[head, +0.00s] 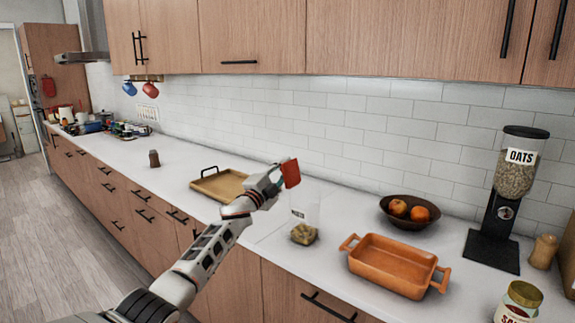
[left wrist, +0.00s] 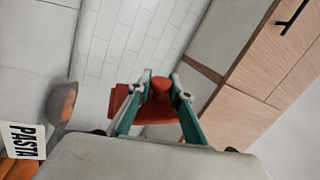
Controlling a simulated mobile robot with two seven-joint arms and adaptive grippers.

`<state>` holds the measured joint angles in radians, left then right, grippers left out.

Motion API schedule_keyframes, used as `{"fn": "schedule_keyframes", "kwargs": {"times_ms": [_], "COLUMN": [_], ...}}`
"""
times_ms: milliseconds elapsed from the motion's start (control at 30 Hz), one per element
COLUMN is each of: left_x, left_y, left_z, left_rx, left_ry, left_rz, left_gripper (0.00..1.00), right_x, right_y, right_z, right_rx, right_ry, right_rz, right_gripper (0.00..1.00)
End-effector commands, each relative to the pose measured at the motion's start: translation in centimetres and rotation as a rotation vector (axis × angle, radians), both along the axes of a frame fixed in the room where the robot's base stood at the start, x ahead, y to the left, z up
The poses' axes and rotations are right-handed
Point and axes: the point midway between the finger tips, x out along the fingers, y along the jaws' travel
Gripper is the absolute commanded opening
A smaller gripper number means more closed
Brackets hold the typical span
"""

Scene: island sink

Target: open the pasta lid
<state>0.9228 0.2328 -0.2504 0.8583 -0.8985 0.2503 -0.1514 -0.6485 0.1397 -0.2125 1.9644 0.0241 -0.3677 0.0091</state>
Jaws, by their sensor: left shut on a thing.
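The red pasta lid (head: 291,173) is in my left gripper (head: 277,179), tilted on its edge, above and slightly left of the jar in the head view. In the left wrist view the fingers (left wrist: 159,97) close on the lid's round knob, with the lid's flat red plate (left wrist: 122,100) behind them. The clear pasta jar (head: 304,215) stands upright on the counter with pasta in its bottom, its top uncovered. Its PASTA label (left wrist: 24,140) shows at the lower left of the left wrist view. My right gripper is out of view.
An orange baking dish (head: 395,266) and a dark fruit bowl (head: 409,212) stand right of the jar. An oats dispenser (head: 508,190) is farther right. A wooden tray (head: 219,186) lies to the left. Wall cabinets (head: 435,35) hang above.

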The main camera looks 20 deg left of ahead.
Motion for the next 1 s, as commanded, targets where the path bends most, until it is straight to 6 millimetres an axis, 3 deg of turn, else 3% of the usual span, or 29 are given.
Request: {"fn": "schedule_keyframes", "kwargs": {"times_ms": [700, 733, 800, 1000], "left_x": [0.11, 0.11, 0.11, 0.11], "left_y": [0.38, 0.38, 0.38, 0.39], "left_z": [-0.34, -0.34, -0.34, -0.32], "left_rx": [-0.072, -0.072, -0.072, -0.072], "left_ry": [0.023, 0.023, 0.023, 0.023], "left_rz": [0.0, 0.0, 0.0, 0.0], "left_gripper": [0.0, 0.25, 0.38, 0.38], "right_x": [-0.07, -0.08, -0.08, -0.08], "right_y": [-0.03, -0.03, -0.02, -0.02], "right_z": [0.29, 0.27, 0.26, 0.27], "right_rx": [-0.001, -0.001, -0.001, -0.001], "right_ry": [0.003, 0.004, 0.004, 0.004], "right_rz": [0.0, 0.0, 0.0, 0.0], "right_gripper": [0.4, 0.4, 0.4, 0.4]}}
